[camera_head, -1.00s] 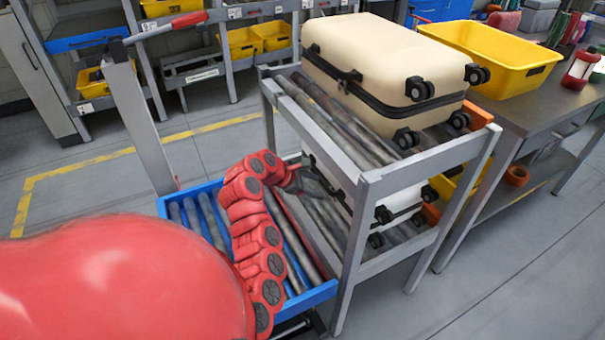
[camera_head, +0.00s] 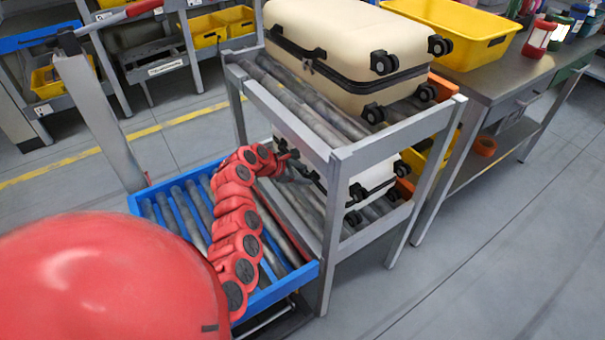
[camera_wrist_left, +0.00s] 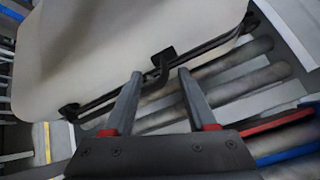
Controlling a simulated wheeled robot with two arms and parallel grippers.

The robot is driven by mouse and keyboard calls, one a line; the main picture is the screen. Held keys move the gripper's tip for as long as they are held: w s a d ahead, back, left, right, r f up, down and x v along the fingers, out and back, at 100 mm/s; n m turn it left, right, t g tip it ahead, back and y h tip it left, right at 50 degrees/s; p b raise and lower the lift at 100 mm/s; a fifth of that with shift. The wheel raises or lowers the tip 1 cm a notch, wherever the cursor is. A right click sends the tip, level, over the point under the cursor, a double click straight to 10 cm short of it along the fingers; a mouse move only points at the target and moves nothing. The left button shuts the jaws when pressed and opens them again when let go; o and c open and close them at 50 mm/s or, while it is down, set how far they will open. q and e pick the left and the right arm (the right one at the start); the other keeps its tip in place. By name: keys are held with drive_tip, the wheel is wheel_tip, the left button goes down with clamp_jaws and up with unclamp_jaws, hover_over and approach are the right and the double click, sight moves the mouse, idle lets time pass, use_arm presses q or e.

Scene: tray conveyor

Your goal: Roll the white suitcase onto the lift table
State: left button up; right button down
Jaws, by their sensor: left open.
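The white suitcase (camera_head: 374,181) lies flat on the lower roller shelf of a grey rack, partly hidden by the rack's post and upper shelf. The blue-rimmed lift table (camera_head: 290,287) with rollers stands against the rack's left side. My left arm crosses over it, and my left gripper (camera_head: 292,168) reaches into the lower shelf at the suitcase's near side. In the left wrist view the gripper (camera_wrist_left: 160,74) is open, with the black handle of the suitcase (camera_wrist_left: 100,50) at and between its fingertips. Contact cannot be told. My right gripper is not in view.
A cream suitcase (camera_head: 335,40) lies on the rack's upper roller shelf (camera_head: 390,140). A workbench (camera_head: 500,85) with a yellow bin (camera_head: 460,32) stands right of the rack. The lift table's push handle (camera_head: 115,19) rises at left. Floor at right is clear.

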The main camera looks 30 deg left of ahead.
use_arm(q)
clamp_jaws()
drive_tip(key=shift+s+f, duration=0.1)
idle(1.1)
